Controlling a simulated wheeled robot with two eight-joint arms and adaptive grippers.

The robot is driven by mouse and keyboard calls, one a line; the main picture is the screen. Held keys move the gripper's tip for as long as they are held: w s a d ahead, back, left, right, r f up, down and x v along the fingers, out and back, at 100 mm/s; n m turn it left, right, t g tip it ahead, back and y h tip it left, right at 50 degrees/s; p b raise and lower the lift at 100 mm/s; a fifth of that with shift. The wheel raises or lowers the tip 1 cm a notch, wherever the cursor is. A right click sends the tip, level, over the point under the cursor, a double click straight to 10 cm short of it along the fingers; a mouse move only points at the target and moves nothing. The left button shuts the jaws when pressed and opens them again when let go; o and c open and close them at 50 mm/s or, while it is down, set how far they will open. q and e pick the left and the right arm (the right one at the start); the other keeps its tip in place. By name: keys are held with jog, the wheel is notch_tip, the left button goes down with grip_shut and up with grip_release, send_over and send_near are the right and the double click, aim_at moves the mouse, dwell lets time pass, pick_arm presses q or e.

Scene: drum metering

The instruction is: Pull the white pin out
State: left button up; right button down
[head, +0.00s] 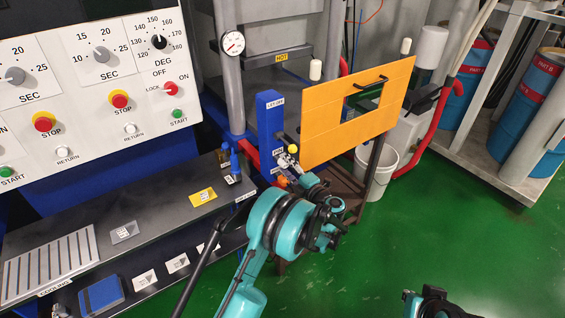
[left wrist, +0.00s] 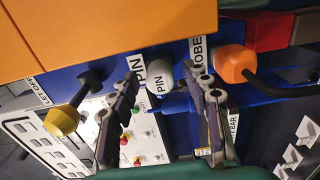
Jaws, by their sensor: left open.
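The white pin (left wrist: 160,76) has a rounded white head and sits on the blue post beside a "PIN" label. My left gripper (left wrist: 163,82) is open, one finger on each side of the pin's head in the left wrist view. I cannot tell whether either finger touches it. In the head view my left gripper (head: 287,164) is at the front of the blue post (head: 269,116), below the yellow knob (head: 292,141), and largely covers the pin. Only a small part of my right arm shows at the bottom edge; its fingers are not visible.
The yellow knob (left wrist: 62,121) is left of the pin and an orange knob (left wrist: 236,63) right of it. An orange panel (head: 350,122) stands close behind. A control panel (head: 90,90) and grey shelf (head: 150,207) are at left.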

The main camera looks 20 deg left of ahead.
dwell(0.4)
pick_arm(q)
grip_shut()
jog(key=shift+d, duration=0.1)
jog(key=shift+b+v, duration=0.8)
jog(key=shift+v, duration=2.1)
jog(key=shift+s, duration=0.1)
jog(key=v, duration=0.4)
jog(key=shift+b, duration=0.35)
